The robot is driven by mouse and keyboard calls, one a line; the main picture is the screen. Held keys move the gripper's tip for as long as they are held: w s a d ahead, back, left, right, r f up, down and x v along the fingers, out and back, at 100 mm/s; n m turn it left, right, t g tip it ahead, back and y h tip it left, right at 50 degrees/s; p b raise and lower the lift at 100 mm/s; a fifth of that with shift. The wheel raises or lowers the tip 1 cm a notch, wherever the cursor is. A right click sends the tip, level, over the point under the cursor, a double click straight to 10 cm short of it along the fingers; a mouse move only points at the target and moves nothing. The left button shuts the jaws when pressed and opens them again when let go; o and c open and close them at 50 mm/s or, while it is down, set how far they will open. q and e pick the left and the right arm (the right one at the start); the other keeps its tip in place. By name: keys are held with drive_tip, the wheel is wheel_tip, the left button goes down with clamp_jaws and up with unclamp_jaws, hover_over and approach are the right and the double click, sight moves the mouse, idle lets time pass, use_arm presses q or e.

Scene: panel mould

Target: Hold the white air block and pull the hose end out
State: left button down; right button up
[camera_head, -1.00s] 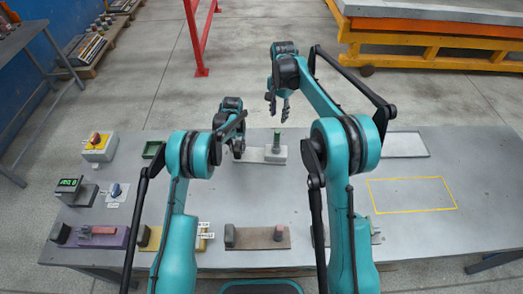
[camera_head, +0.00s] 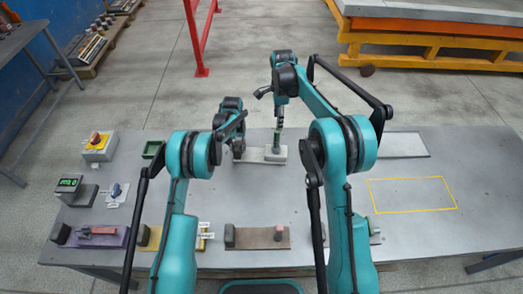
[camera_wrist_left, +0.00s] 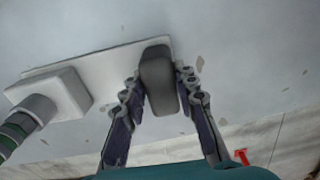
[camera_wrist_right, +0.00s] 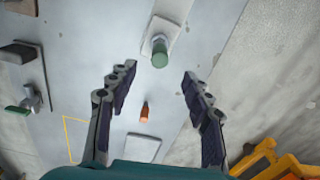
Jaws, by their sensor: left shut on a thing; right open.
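The white air block (camera_head: 275,154) sits on a pale base plate (camera_head: 250,160) at the back middle of the table. It also shows in the left wrist view (camera_wrist_left: 62,92). The hose end (camera_wrist_left: 30,118), a grey collar with a green band, stands upright in the block. It shows as a green round top in the right wrist view (camera_wrist_right: 160,55). My left gripper (camera_wrist_left: 158,82) is shut on the dark grey block (camera_wrist_left: 158,75) at the plate's other end. My right gripper (camera_wrist_right: 157,75) is open and empty, pointing down over the hose end; contact cannot be judged.
A green bin (camera_head: 153,149) stands left of the plate. A yellow-outlined area (camera_head: 412,195) and a white tray (camera_head: 405,145) lie to the right.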

sight(277, 136)
drive_tip(key=shift+f+m, duration=0.35)
drive_tip(key=shift+m, duration=0.45)
drive_tip(key=shift+f, duration=0.25)
wheel_tip(277, 136, down, 12)
drive_tip(key=shift+r, duration=0.25)
clamp_jaws()
